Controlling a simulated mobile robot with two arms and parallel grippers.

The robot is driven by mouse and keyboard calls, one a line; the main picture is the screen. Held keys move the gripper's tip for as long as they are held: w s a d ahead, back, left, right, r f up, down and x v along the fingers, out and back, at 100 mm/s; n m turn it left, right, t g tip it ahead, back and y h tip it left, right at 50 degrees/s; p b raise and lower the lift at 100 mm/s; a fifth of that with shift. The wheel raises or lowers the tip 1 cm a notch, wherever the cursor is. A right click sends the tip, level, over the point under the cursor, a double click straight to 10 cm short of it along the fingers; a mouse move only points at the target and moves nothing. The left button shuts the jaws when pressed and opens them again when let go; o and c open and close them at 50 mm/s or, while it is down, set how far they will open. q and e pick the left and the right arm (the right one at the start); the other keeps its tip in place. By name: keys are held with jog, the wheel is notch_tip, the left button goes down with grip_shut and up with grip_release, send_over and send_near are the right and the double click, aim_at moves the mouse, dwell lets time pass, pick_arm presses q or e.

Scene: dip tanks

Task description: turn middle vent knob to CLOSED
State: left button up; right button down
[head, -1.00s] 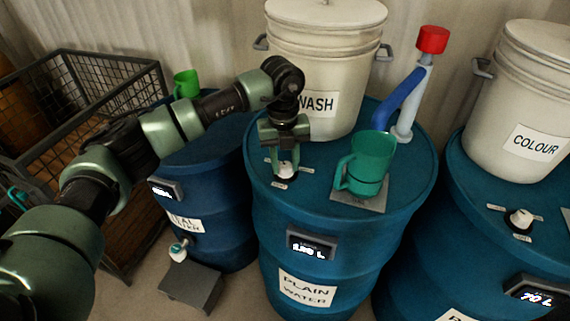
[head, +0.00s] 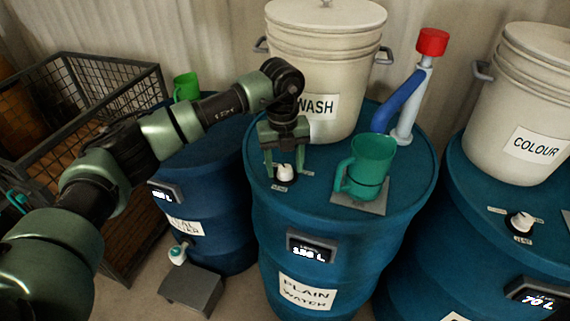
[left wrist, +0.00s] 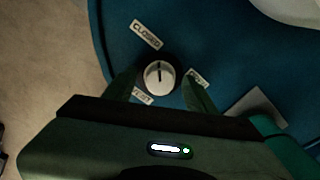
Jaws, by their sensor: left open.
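The middle vent knob (head: 285,173) is white on a black base, on top of the blue plain water drum (head: 270,205). In the left wrist view the knob (left wrist: 160,77) has a dark line pointing nearly straight up. The CLOSED label (left wrist: 146,34) lies above and slightly left of it; a second label (left wrist: 197,78), too blurred to read, lies to its right. My left gripper (head: 286,168) is open above the drum, one finger on each side of the knob. In the left wrist view both fingers (left wrist: 162,88) look apart from it. My right gripper is not in view.
A green mug (head: 371,165) stands on a grey plate right of the knob. Behind are the WASH bucket (head: 322,60) and a blue-and-white pump with a red top (head: 405,90). Another drum with a similar knob (head: 520,221) and the COLOUR bucket (head: 525,100) are at right.

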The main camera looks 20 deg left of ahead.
aim_at(284, 168)
pick_arm(q)
notch_tip(284, 168, up, 7)
jog(key=shift+a+b, duration=0.1)
jog(key=shift+b, duration=1)
jog(key=shift+r, duration=0.35)
